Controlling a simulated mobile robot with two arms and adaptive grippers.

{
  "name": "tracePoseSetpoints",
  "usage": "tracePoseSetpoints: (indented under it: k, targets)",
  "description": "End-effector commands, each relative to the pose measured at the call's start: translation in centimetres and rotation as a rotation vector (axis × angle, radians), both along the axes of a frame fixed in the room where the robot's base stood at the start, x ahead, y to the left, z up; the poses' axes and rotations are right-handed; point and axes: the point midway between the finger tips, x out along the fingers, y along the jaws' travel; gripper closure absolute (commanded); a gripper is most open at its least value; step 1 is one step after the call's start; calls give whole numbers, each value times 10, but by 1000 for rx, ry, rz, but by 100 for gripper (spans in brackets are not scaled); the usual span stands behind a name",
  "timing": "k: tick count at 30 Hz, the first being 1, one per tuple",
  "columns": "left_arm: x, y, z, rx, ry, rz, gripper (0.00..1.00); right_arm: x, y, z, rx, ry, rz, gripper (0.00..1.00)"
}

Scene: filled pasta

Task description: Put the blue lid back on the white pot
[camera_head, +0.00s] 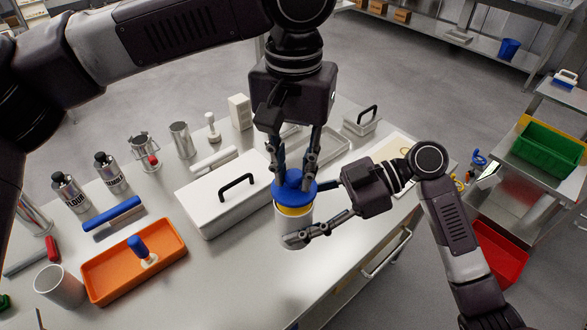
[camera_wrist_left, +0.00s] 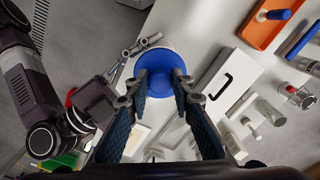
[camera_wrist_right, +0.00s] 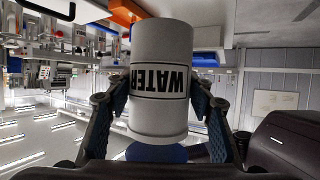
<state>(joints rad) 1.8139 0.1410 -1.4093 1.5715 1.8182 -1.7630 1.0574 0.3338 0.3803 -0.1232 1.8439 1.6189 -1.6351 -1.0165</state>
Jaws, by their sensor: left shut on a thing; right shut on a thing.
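The blue lid (camera_head: 294,186) is held by its top in my left gripper (camera_head: 291,174), which comes down from above and is shut on it. The left wrist view also shows the lid (camera_wrist_left: 162,60) between the fingers. The white pot (camera_head: 297,228) stands upright directly below the lid, with a yellow band at its top. My right gripper (camera_head: 306,214) is shut around the pot's side from the right. In the right wrist view the pot (camera_wrist_right: 160,60) appears upside down, its label reading WATER. Whether the lid touches the rim I cannot tell.
A white box with a black handle (camera_head: 210,206) is close left of the pot. An orange tray (camera_head: 108,290) with a blue-handled tool (camera_head: 138,246) lies further left.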

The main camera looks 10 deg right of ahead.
Motion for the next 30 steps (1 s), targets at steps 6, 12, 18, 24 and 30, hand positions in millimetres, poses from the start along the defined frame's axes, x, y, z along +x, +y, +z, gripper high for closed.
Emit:
tracePoseSetpoints:
  k: [6, 12, 18, 24, 30]
  targets:
    - [0, 0, -13, -1, 1, 0, 98, 0, 0, 1, 2, -1, -1, 95]
    - [0, 0, -16, -1, 0, 0, 98, 0, 0, 1, 2, -1, -1, 95]
    - [0, 0, -16, 0, 0, 0, 98, 0, 0, 1, 2, -1, -1, 95]
    - [0, 0, -16, 0, 0, 0, 98, 0, 0, 1, 2, -1, -1, 95]
    - [0, 0, -19, 0, 0, 0, 98, 0, 0, 1, 2, -1, -1, 95]
